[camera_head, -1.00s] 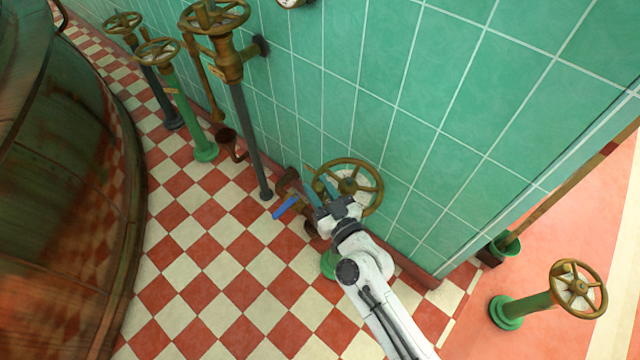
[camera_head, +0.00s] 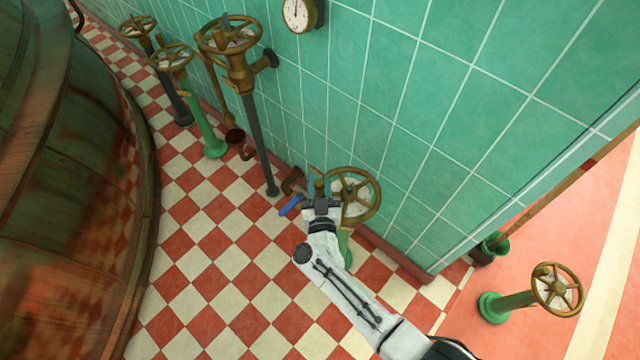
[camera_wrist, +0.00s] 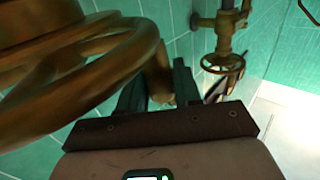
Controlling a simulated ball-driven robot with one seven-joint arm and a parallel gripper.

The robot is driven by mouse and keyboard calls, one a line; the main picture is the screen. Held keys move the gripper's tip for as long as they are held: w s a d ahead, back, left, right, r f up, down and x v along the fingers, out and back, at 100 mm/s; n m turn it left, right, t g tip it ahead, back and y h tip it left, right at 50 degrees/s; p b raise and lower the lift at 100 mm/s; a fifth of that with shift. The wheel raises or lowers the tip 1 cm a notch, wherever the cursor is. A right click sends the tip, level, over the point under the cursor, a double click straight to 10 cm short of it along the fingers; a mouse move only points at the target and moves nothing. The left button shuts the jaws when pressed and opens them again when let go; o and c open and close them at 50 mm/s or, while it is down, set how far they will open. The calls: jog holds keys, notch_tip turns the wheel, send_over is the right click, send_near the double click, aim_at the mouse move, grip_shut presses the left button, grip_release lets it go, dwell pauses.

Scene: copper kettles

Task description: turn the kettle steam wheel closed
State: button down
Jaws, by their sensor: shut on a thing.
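A brass spoked wheel (camera_head: 372,190) stands upright on a green pedestal close to the green tiled wall in the head view. My gripper (camera_head: 320,185) is at the left side of its rim. The wheel's hub is partly cut off in the wrist view, and the arm hides part of the pedestal. No label shows which wheel serves the kettle.
A big copper kettle (camera_head: 70,200) fills the left. Several other brass wheels on posts stand along the wall, including a tall one (camera_head: 228,38). A blue-handled valve (camera_head: 290,206) is just left of my gripper. Another wheel (camera_head: 556,289) stands right. The chequered floor between is clear.

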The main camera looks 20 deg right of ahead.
aim_at(329, 173)
jog(key=m+h, duration=0.1)
jog(key=w+m+g+h+b, duration=0.1)
jog(key=w+h+b, duration=0.1)
jog(key=h, duration=0.1)
jog(key=shift+w+d+f+m+g, duration=0.15)
jog(key=shift+d+m+g, duration=0.15)
jog(key=shift+m, duration=0.1)
jog(key=m+g+h+b, duration=0.1)
jog(key=w+d+m+g+h+b, duration=0.1)
jog(key=h+b, duration=0.1)
jog(key=shift+w+f+m+g+h, duration=0.2)
jog(key=shift+m+g+h, duration=0.1)
jog(key=shift+m, duration=0.1)
jog(key=d+m+g+h+b, duration=0.1)
jog(key=b, duration=0.1)
jog(key=w+m+g+h+b, duration=0.1)
jog(key=g+b, duration=0.1)
jog(key=shift+w+d+r+m+h, duration=0.1)
jog(key=shift+d+m+h, duration=0.3)
jog(key=shift+w+d+r+m+g+h+b, duration=0.1)
jog(key=shift+d+m+g+h+b, duration=0.25)
jog(key=shift+g+b, duration=0.2)
jog(key=shift+w+d+r+m+g+h+b, duration=0.1)
jog(key=shift+d+m+g+h+b, duration=0.25)
jog(key=shift+g, duration=0.3)
jog(key=shift+a, duration=0.1)
jog(key=c, duration=0.9)
grip_release()
